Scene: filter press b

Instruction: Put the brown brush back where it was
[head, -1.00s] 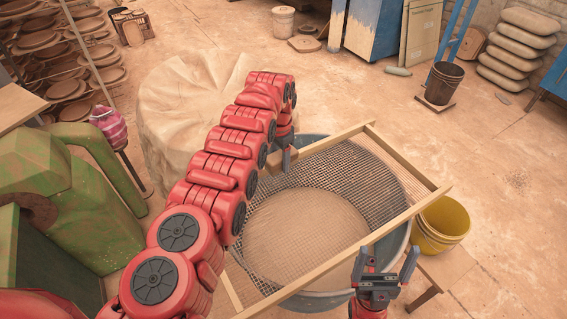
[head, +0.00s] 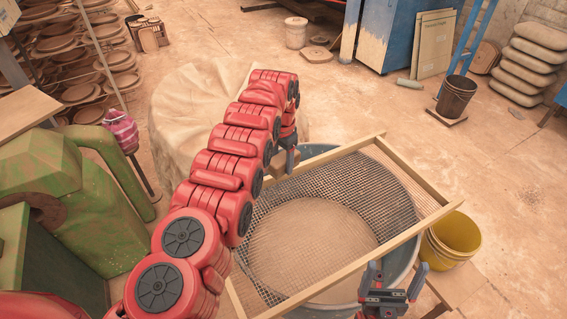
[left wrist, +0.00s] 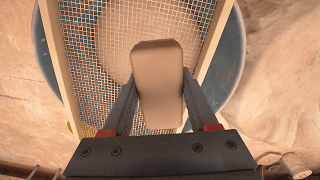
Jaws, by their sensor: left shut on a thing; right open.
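In the left wrist view, the brown brush (left wrist: 158,80) is a tan-brown block held between the two fingers of my left gripper (left wrist: 158,98). It is over the sieve mesh, near one wooden rail. In the head view a small part of the brush (head: 292,160) shows at the far left corner of the sieve, below my left gripper (head: 287,150), which my arm partly hides. I cannot tell whether the brush touches the frame. My right gripper (head: 389,280) is open and empty near the front right rim of the tub.
A wooden-framed sieve (head: 405,178) lies across a blue-grey tub (head: 408,275). A yellow bucket (head: 447,243) stands right of it on a small wooden stand. A cloth-covered round mound (head: 190,95) is behind left, green machinery (head: 60,200) at left. Floor behind right is mostly open.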

